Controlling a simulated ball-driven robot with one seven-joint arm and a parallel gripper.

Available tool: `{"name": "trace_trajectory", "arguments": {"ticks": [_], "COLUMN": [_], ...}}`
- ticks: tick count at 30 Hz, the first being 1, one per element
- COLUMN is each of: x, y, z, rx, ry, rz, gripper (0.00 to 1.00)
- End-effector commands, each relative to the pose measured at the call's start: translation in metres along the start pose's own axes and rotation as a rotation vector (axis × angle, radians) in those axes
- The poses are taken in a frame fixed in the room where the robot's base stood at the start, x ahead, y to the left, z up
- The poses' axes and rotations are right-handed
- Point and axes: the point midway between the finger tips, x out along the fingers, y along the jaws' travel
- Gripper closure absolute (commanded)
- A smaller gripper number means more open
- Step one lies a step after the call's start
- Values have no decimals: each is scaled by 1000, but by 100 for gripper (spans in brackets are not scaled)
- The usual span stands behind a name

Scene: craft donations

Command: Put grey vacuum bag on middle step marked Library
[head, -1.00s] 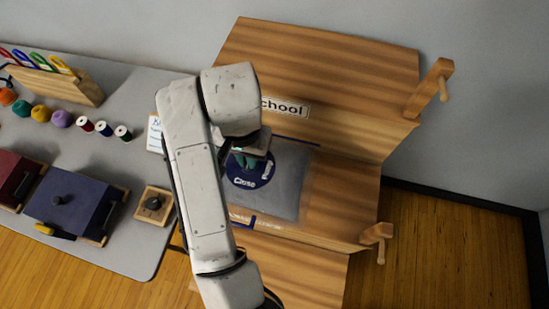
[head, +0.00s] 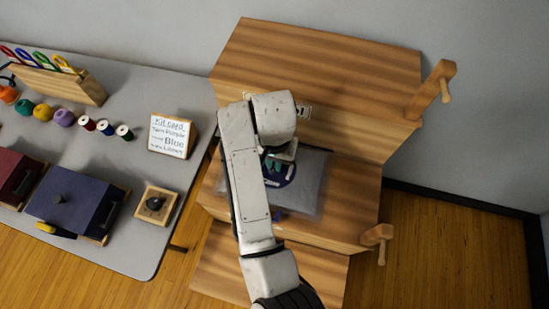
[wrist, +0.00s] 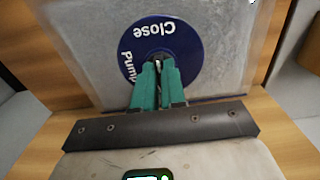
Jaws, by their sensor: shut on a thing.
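The grey vacuum bag (head: 308,183) lies flat on or just over the middle step (head: 345,206) of the wooden stair unit. A round blue valve disc (wrist: 190,63) on the bag reads "Close" and "Pump". My gripper (head: 273,165) is over the bag, and in the wrist view its green fingers (wrist: 158,85) are closed at the disc's centre. I cannot tell whether the bag touches the step. The step's Library label is hidden behind my arm. The top step's label (head: 305,111) is mostly covered.
Wooden pegs stick out at the unit's right side, an upper one (head: 433,90) and a lower one (head: 377,237). The grey table (head: 110,240) at left holds a kit card (head: 169,134), spools, yarn balls, and dark red and blue boxes (head: 75,203).

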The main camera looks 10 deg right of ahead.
Motion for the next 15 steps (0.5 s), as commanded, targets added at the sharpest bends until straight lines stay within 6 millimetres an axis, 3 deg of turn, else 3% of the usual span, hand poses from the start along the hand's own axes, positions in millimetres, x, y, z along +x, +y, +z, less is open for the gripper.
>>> {"name": "trace_trajectory", "arguments": {"ticks": [7, 8, 15], "x": [3, 2, 2], "y": [0, 0, 0], "z": [0, 0, 0], "rx": [0, 0, 0], "ry": [0, 0, 0], "rz": [0, 0, 0], "gripper": [100, 86, 64]}}
